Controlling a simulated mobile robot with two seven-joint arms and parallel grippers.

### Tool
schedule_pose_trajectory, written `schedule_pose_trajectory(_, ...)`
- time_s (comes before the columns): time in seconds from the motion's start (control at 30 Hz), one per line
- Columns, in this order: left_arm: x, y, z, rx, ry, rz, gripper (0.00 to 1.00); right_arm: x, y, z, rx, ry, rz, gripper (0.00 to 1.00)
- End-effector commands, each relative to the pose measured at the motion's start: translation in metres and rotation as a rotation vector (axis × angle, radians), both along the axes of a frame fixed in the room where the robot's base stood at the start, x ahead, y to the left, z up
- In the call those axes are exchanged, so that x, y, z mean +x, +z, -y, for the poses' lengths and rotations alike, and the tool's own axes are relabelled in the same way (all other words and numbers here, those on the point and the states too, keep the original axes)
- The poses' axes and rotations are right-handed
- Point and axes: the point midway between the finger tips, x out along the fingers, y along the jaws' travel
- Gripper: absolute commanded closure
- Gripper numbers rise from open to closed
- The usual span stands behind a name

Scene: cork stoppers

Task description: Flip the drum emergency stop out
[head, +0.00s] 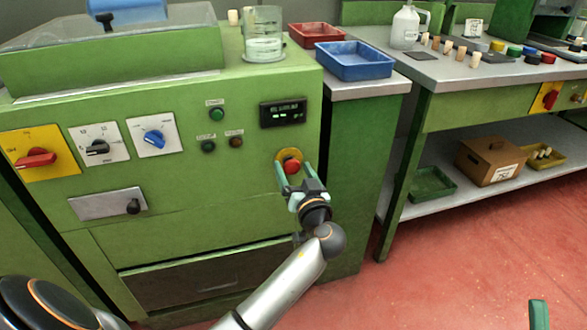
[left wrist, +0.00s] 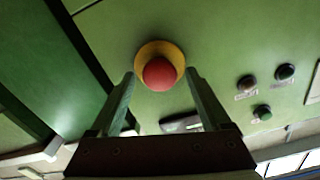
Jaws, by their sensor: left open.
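The emergency stop is a red mushroom button (head: 291,166) on a yellow round base (head: 283,154), on the front of the green machine (head: 255,200) below a small dark display. My left gripper (head: 294,172) is open in front of it, with a finger on each side of the button in the head view. In the left wrist view the red button (left wrist: 160,73) lies between and just beyond the two open fingertips (left wrist: 160,76). I cannot tell whether a finger touches it. At the lower right of the head view a green fingertip-like piece (head: 539,314) shows, probably part of my right gripper.
The machine front also has a red rotary switch (head: 36,159), a blue knob (head: 154,138), small push buttons (head: 216,114) and a display (head: 282,113). A glass beaker (head: 264,40) stands on top. Blue (head: 355,60) and red trays (head: 316,34) are to the right.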

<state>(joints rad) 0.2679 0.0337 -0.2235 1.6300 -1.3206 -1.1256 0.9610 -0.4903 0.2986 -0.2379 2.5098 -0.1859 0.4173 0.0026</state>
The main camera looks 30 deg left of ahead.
Motion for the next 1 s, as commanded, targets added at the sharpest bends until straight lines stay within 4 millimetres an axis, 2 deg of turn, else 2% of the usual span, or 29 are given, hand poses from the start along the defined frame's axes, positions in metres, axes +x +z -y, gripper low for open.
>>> schedule_pose_trajectory(0.1, 0.0, -0.0002, 0.0001, 0.0, 0.0, 0.0, 0.2, 0.0, -0.0003, 0.0, -0.001, 0.0, -0.001, 0.0)
schedule_pose_trajectory(0.8, 0.0001, 0.0, 0.0, 0.0, 0.0, 0.0, 0.99, -0.0003, -0.0012, -0.0008, -0.007, 0.004, -0.003, 0.0)
schedule_pose_trajectory(1.0, 0.0002, 0.0001, -0.0001, 0.0, -0.001, 0.0, 1.0, -0.0003, -0.0013, -0.001, -0.007, 0.004, -0.003, 0.0)
